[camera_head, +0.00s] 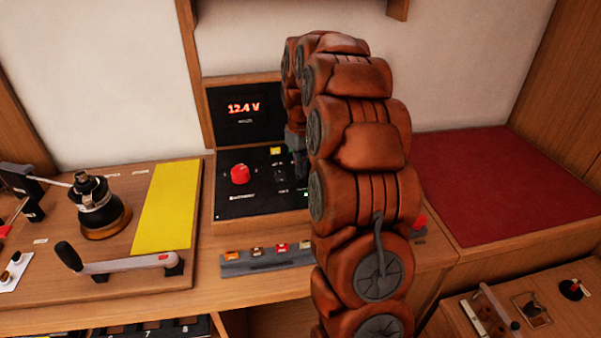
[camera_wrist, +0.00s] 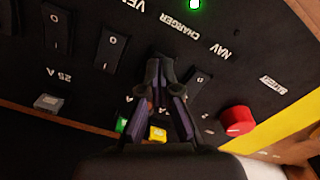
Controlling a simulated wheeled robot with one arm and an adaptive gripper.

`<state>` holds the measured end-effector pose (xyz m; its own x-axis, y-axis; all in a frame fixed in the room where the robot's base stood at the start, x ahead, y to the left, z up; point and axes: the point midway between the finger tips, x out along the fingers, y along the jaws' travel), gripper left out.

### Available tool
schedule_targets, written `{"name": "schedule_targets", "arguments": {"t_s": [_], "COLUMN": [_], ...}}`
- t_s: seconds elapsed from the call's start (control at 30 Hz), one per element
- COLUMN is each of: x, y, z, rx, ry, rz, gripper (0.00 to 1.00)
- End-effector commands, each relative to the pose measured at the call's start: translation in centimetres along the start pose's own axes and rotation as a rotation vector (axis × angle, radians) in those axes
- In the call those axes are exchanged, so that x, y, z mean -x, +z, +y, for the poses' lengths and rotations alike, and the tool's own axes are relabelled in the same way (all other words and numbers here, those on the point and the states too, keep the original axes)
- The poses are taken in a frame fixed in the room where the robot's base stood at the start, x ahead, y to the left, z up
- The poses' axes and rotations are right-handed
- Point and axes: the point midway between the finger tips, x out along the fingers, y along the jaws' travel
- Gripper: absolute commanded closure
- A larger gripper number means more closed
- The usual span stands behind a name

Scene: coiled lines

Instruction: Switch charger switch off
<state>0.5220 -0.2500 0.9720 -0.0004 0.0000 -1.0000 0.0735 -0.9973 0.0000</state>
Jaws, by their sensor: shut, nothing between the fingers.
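Neighbouring rocker switches show at left (camera_wrist: 110,48) and right (camera_wrist: 196,88). A green light (camera_wrist: 194,4) glows near the label. In the head view, my arm hides the fingertips.
A red knob (camera_wrist: 237,120) sits right of the switches in the wrist view, and also shows in the head view (camera_head: 240,174). A strip of coloured fuses (camera_head: 268,258) lies before the panel. A winch (camera_head: 98,205) and a lever handle (camera_head: 120,263) stand at left.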

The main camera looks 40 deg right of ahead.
Motion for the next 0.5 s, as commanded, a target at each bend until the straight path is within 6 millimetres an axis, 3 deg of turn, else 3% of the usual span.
{"name": "schedule_targets", "arguments": {"t_s": [0.5], "x": [-0.66], "y": [0.0], "z": [0.0], "rx": [0.0], "ry": [0.0], "rz": [0.0], "gripper": [1.0]}}
